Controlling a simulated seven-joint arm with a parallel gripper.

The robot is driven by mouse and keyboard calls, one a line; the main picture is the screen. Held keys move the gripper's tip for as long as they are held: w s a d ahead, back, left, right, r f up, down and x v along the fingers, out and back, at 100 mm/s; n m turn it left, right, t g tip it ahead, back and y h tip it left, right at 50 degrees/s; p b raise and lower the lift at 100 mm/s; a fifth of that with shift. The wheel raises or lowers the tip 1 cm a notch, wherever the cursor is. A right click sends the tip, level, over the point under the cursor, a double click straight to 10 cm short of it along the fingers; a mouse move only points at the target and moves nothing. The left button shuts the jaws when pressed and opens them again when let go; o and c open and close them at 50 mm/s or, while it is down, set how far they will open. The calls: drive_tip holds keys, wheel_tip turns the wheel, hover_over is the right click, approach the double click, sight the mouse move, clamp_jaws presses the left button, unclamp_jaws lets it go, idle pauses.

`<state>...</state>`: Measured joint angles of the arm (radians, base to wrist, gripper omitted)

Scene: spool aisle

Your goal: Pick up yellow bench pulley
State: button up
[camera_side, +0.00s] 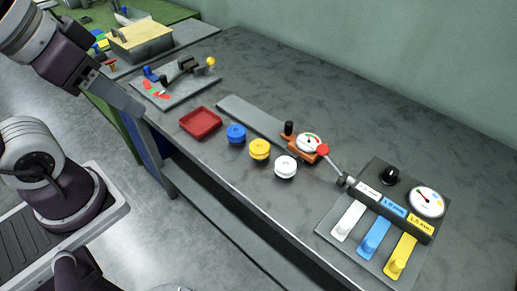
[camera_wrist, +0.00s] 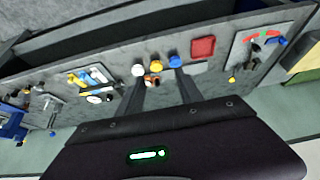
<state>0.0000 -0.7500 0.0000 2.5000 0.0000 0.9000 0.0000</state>
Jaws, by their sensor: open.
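The yellow bench pulley (camera_side: 259,149) stands on the grey bench between a blue pulley (camera_side: 236,134) and a white pulley (camera_side: 285,167). In the wrist view the yellow pulley (camera_wrist: 155,65) shows just beyond the gap between my fingertips, with the white pulley (camera_wrist: 138,70) to its left and the blue pulley (camera_wrist: 175,61) to its right. My gripper (camera_wrist: 160,80) is open and empty. In the side view my gripper (camera_side: 122,98) is at the upper left, near the bench's edge and well away from the yellow pulley.
A red tray (camera_side: 201,123) lies left of the pulleys. A gauge tool with an orange base (camera_side: 302,149) is close behind them. A lever panel (camera_side: 335,242) is at the right and a tool board (camera_side: 178,90) at the back left. Bare bench lies at the back right.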

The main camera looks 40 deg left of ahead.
idle(0.3)
drive_tip(key=o, duration=0.7)
